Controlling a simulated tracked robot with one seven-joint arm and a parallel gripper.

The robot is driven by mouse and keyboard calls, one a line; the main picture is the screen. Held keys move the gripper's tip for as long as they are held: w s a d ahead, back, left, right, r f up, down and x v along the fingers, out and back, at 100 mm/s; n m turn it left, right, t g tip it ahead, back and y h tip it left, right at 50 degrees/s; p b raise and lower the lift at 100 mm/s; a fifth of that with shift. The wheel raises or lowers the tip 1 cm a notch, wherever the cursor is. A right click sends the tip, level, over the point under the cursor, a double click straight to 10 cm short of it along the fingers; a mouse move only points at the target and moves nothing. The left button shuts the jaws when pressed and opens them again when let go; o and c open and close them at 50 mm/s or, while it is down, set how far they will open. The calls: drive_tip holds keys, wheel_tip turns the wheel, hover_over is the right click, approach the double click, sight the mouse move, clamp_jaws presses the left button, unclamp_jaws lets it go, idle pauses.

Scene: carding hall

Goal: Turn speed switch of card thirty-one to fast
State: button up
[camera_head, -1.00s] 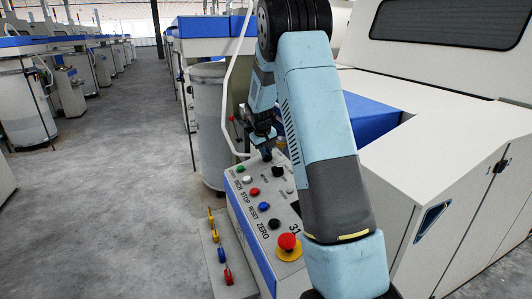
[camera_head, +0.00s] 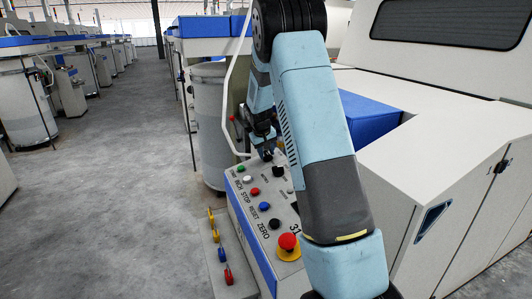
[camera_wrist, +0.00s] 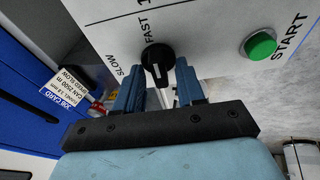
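The speed switch (camera_wrist: 157,60) is a black rotary knob on the white panel in the wrist view. The words SLOW and FAST are printed beside it; which one its pointer marks is not clear. My gripper (camera_wrist: 156,74) has its two blue fingers apart, one at each side of the knob's lower part. No clear contact shows. In the head view my gripper (camera_head: 266,152) is at the far end of the control panel (camera_head: 247,206) marked 31, and the knob cannot be made out there.
A green START button (camera_wrist: 260,45) is right of the switch. A white job card (camera_wrist: 57,91) hangs at left. The head view shows a red emergency button (camera_head: 288,242) and several coloured buttons on the panel. A grey can (camera_head: 208,125) stands behind; the left aisle is clear.

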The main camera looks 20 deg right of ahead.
drive_tip(key=v, duration=1.3)
drive_tip(key=shift+s+r, duration=0.1)
drive_tip(key=shift+r, duration=0.25)
drive_tip(key=s+a+r+y, duration=0.1)
drive_tip(key=s+a+r, duration=0.1)
drive_tip(key=s+r, duration=0.35)
drive_tip(key=s+a+r+t, duration=0.1)
drive_tip(key=s+r, duration=0.1)
drive_tip(key=s, duration=0.7)
drive_tip(key=s+a+r+y, duration=0.1)
drive_tip(key=s+a+r, duration=0.1)
drive_tip(key=s+r, duration=0.35)
drive_tip(key=shift+t+y, duration=0.5)
drive_tip(key=shift+t, duration=0.3)
drive_tip(key=s+a+f, duration=0.1)
drive_tip(key=s, duration=0.6)
drive_tip(key=s+a+f, duration=0.1)
drive_tip(key=s+a, duration=0.1)
drive_tip(key=s, duration=0.6)
drive_tip(key=s+a+f, duration=0.1)
drive_tip(key=s, duration=0.6)
drive_tip(key=shift+s+a+f, duration=0.25)
drive_tip(key=shift+a+f, duration=0.1)
drive_tip(key=shift+f, duration=0.05)
